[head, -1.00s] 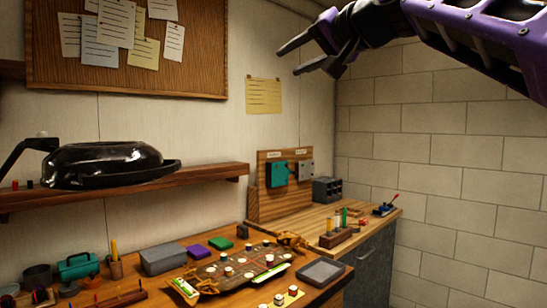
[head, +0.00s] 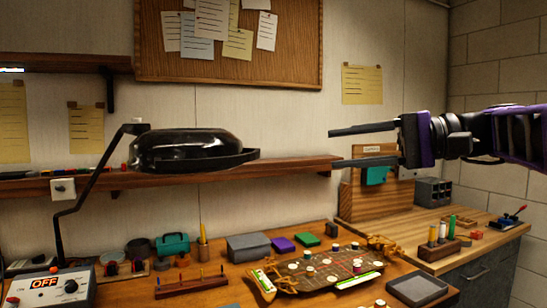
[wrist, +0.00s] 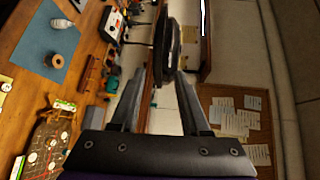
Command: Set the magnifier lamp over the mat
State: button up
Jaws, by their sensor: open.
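The black magnifier lamp (head: 190,150) hangs in front of the wall shelf at the left of the head view, on a thin bent arm (head: 88,180). In the wrist view the dark lamp head (wrist: 164,45) shows ahead, beyond and between my fingertips. My gripper (head: 332,148) is open and empty, to the right of the lamp head with a clear gap, fingers pointing left. It also shows in the wrist view (wrist: 160,75). A blue mat (wrist: 48,42) lies on the bench at the upper left of the wrist view, with small items on it.
The wall shelf (head: 290,168) runs behind the lamp. The air between gripper and lamp looks clear.

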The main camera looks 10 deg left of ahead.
aim_at(236, 159)
jog(key=a, duration=0.5)
jog(key=w+a+f, duration=0.1)
jog(key=a, duration=0.5)
jog(key=w+a+f+b, duration=0.1)
jog(key=a, duration=0.5)
jog(key=shift+a+f, duration=0.1)
jog(key=shift+f, duration=0.05)
grip_shut()
dwell(0.7)
